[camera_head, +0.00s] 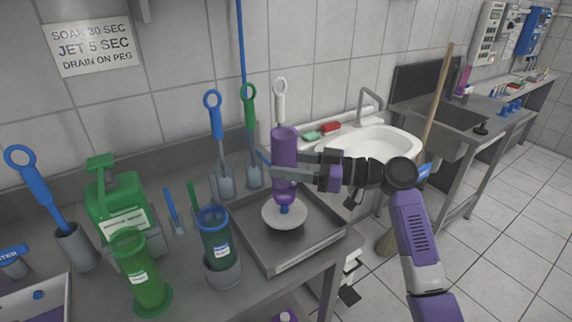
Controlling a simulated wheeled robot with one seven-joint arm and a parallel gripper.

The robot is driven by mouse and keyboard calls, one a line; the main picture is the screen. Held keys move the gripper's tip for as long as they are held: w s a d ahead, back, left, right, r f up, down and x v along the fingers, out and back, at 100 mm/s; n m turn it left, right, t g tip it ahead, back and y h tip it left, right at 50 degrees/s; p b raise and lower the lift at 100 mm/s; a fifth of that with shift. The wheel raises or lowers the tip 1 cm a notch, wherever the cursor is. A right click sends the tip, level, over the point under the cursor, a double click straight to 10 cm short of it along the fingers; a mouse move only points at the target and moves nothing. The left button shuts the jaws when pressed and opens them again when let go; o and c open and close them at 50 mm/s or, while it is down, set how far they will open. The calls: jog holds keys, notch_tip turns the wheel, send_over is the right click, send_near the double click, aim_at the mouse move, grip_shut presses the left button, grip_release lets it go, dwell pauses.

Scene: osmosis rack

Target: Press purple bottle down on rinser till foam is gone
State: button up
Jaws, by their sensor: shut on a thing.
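The fingers hide part of the bottle. No foam can be made out on the bottle or the dish at this size.
A green bottle (138,275), a blue-rimmed cup (216,240) and a green pump container (120,205) stand left of the tray. Brushes in holders line the back. A white sink (370,147) and a wooden pole (437,110) are to the right.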

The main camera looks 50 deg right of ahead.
jog(key=shift+f+b, duration=0.45)
jog(key=shift+b, duration=0.4)
jog(key=shift+f+b, duration=0.5)
jog(key=shift+b, duration=0.1)
jog(key=shift+f+b, duration=1.4)
jog(key=shift+b, duration=0.85)
dwell(4.3)
